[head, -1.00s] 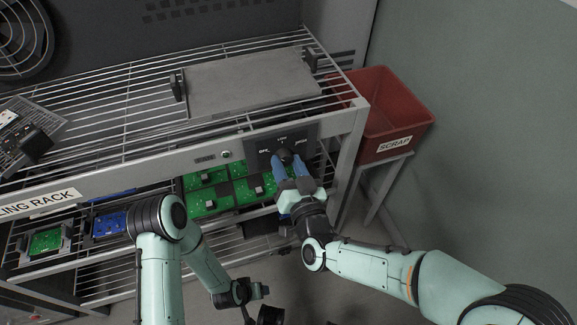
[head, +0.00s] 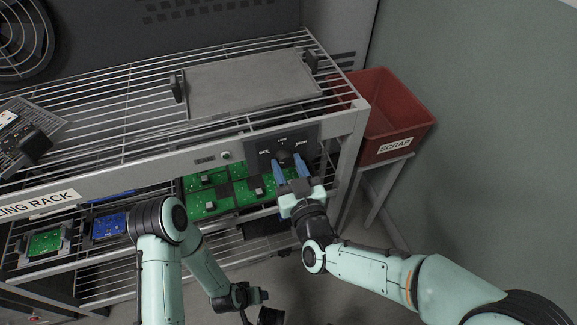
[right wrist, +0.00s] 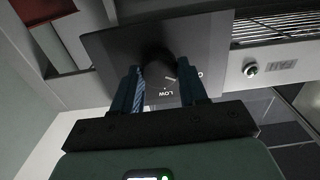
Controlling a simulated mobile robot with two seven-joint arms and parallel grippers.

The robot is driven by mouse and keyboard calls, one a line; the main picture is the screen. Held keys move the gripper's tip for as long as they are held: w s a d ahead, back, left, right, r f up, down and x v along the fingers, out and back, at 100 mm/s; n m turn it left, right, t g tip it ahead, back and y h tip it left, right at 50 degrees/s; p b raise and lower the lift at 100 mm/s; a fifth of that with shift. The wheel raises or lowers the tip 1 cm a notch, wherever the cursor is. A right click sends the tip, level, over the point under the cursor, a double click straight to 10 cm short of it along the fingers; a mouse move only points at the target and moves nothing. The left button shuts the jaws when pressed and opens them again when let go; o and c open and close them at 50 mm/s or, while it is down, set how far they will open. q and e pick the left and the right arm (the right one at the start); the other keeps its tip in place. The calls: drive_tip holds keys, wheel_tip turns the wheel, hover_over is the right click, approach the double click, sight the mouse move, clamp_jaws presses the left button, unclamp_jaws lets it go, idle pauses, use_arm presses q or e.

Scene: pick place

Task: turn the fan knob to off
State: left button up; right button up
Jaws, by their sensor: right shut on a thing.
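The fan knob (head: 284,156) is a dark round knob on a black panel at the rack's front rail, with OFF, LOW and HIGH labels around it. It also shows in the right wrist view (right wrist: 157,58), with LOW and part of another label beside it. A short white mark lies at the knob's edge near LOW; its exact setting is hard to tell. My right gripper (head: 289,160) is shut on the knob, with a blue finger on each side. My left gripper (head: 252,298) hangs low in front of the rack, away from the knob; its jaws are unclear.
Green circuit boards (head: 208,200) lie on the shelf below. A red scrap bin (head: 392,110) stands at right. A grey plate (head: 250,84) lies on the top wire shelf.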

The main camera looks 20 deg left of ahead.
drive_tip(key=shift+r, duration=0.15)
drive_tip(key=o, duration=1.1)
drive_tip(key=shift+c, duration=0.2)
drive_tip(key=v, duration=1.2)
drive_tip(key=shift+p, duration=0.4)
drive_tip(key=shift+w, duration=0.1)
